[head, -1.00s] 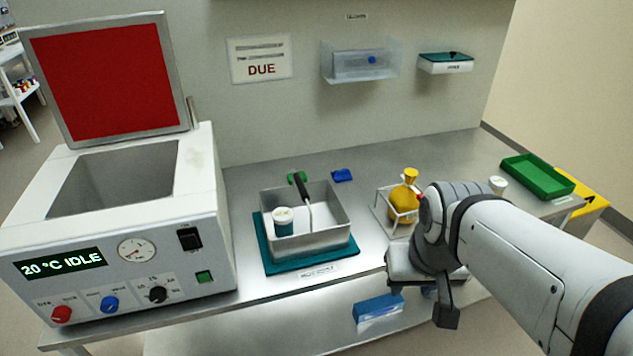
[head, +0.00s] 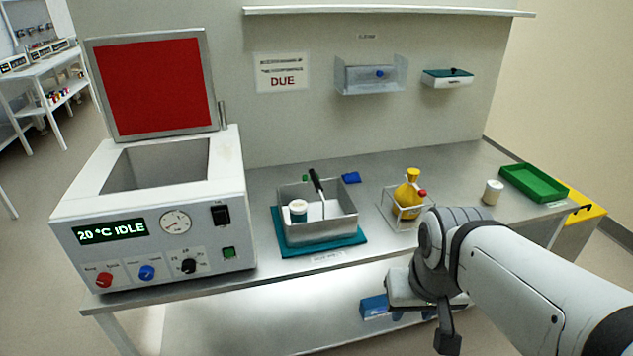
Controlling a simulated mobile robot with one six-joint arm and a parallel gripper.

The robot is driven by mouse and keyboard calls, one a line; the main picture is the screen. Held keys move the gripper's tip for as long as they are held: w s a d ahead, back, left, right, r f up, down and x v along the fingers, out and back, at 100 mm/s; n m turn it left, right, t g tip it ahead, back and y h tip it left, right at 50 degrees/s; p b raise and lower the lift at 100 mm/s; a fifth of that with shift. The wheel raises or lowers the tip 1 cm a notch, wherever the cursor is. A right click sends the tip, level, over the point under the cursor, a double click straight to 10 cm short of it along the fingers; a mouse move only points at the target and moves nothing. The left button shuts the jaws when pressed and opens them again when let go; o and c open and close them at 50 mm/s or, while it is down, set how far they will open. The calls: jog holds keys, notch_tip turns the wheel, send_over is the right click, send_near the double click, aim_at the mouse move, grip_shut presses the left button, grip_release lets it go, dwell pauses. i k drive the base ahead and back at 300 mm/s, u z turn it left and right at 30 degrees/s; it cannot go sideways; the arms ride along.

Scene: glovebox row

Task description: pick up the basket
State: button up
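An open grey metal basket (head: 335,229) sits on a teal mat (head: 290,248) on the bench, right of the heating unit. A white-lidded jar (head: 298,211) stands inside it. A black-gripped handle (head: 316,181) on a thin metal rod rises from it; where the rod joins is unclear. My gripper (head: 425,318) hangs in front of the bench's front edge, right of the basket and well apart from it. Its fingers look spread, with nothing seen between them; the left finger is partly hard to make out.
The heating unit (head: 225,175) stands left with its red-lined lid up. A wire rack (head: 399,222) with a yellow flask (head: 408,197), a white jar (head: 492,192) and a green tray (head: 533,183) stand right. A blue box (head: 374,306) is on the lower shelf.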

aim_at(334, 216)
jog(key=u, duration=0.05)
jog(key=i, duration=0.9)
jog(key=z, duration=0.05)
